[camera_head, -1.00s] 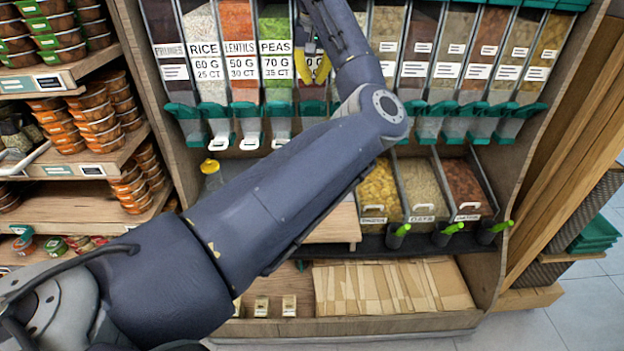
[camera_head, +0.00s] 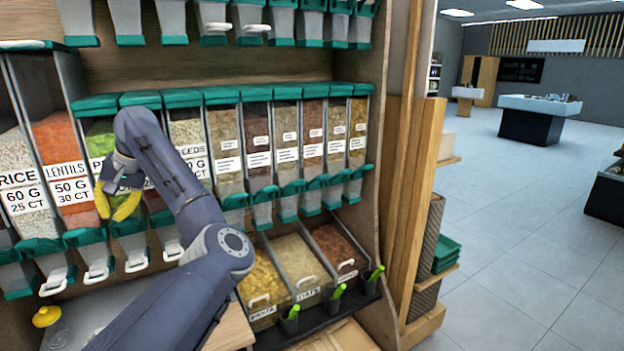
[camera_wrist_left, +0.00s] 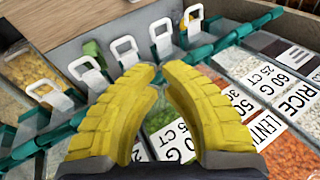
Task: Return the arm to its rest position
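My left arm reaches up from the bottom of the head view. Its gripper (camera_head: 108,219) has yellow fingers and appears in front of the peas and lentils dispensers, pointing down. The left wrist view shows the two curved yellow fingers (camera_wrist_left: 160,70) with a narrow gap between their tips. Nothing is held between them. From these views I cannot tell the exact distance from the fingers to the dispensers. My right gripper is not in view.
Labelled dispensers with teal lids and spouts (camera_head: 230,200) line the shelf behind the arm. Open bins labelled pasta (camera_head: 262,285) and oats (camera_head: 300,262) sit below. A wooden shelf side (camera_head: 400,200) stands right of them. Open tiled floor (camera_head: 530,240) lies farther right.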

